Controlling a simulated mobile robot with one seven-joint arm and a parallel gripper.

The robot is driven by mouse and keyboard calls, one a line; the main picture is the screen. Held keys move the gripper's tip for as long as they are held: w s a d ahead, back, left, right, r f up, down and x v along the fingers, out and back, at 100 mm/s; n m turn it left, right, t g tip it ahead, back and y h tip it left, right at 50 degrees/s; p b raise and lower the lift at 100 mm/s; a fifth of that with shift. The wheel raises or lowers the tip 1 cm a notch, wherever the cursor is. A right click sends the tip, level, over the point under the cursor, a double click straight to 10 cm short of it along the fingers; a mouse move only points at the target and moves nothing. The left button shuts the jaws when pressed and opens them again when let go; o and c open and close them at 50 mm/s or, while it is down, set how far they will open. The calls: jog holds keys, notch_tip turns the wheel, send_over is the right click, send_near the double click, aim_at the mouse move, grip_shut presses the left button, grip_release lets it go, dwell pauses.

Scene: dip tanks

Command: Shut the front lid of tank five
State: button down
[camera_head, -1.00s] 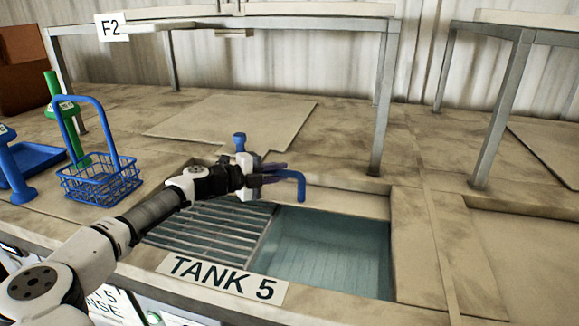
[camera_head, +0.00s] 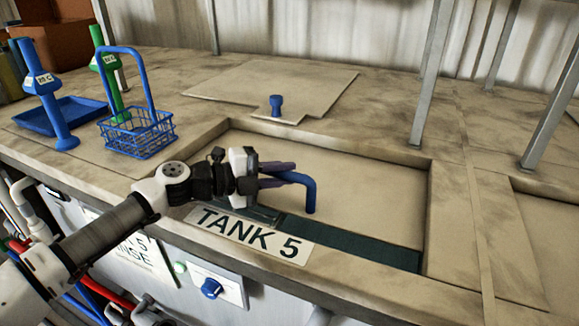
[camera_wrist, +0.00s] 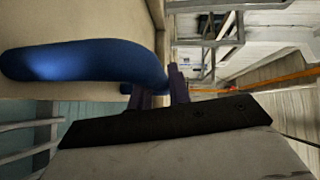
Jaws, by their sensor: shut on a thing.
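The front lid (camera_head: 370,200) of tank five is a flat beige panel. It covers most of the opening behind the TANK 5 sign (camera_head: 250,234). A dark teal strip of the tank's inside shows along the front edge, so the lid is not flush there. My gripper (camera_head: 284,176) is shut on the lid's blue bent handle (camera_head: 308,196). In the wrist view the blue handle (camera_wrist: 85,62) runs in from the left to my fingers (camera_wrist: 162,90). Slats and pale teal water show below the lid there. The exact contact is partly hidden by the fingers.
A blue knob (camera_head: 276,106) stands on the rear panel (camera_head: 250,88). A blue wire basket (camera_head: 138,132), a blue tray (camera_head: 62,116) and blue and green posts stand at left. Metal rack legs (camera_head: 432,75) rise behind the tank.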

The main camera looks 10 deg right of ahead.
jog(key=shift+s+a, duration=0.2)
jog(key=shift+s, duration=0.15)
jog(key=c, duration=1.3)
grip_release()
